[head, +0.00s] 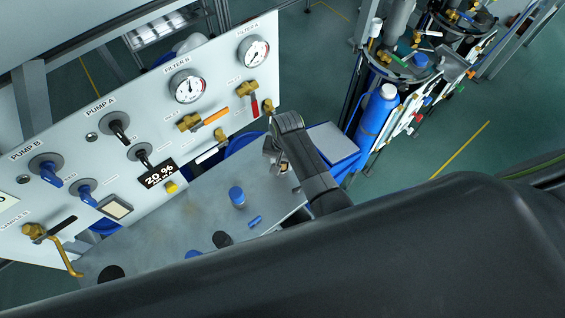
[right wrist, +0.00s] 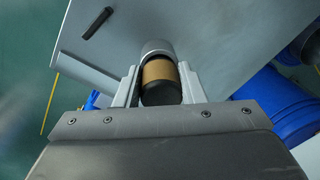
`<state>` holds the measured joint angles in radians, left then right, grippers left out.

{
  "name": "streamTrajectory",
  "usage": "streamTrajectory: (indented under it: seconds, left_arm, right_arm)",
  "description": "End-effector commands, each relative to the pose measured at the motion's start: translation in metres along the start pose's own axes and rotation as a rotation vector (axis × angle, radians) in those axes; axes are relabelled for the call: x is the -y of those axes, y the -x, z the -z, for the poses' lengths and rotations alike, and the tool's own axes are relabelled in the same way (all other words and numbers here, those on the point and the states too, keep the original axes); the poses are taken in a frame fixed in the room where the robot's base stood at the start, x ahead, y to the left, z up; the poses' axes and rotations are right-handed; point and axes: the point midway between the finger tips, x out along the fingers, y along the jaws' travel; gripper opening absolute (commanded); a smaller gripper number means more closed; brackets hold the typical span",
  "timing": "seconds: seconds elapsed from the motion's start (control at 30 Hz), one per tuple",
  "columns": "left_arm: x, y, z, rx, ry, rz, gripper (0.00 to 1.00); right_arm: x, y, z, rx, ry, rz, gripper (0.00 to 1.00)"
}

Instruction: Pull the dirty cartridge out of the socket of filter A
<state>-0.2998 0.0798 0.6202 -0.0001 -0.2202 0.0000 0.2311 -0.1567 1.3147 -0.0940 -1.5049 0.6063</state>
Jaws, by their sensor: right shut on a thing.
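The dirty cartridge (right wrist: 158,72), with a tan band and a dark end, sits between the two fingers of my right gripper (right wrist: 158,90) in the right wrist view. My right gripper is shut on it. A silver collar (right wrist: 156,47), seemingly the socket, is at the cartridge's far end; I cannot tell how deep the cartridge sits in it. My left gripper is not in view.
The panel (head: 140,75) carries gauges, knobs and valves; a red-handled valve (head: 250,95) is close above my right gripper. A blue bottle (head: 378,110) stands right.

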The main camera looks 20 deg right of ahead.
Motion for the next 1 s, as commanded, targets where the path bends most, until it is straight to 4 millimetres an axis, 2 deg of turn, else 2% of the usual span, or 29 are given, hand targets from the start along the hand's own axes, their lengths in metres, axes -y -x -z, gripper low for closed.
streamTrajectory:
  seconds: [1.0]
  left_arm:
    - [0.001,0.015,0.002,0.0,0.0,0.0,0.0]
  right_arm:
    - [0.004,0.022,0.001,-0.002,0.001,0.007,0.08]
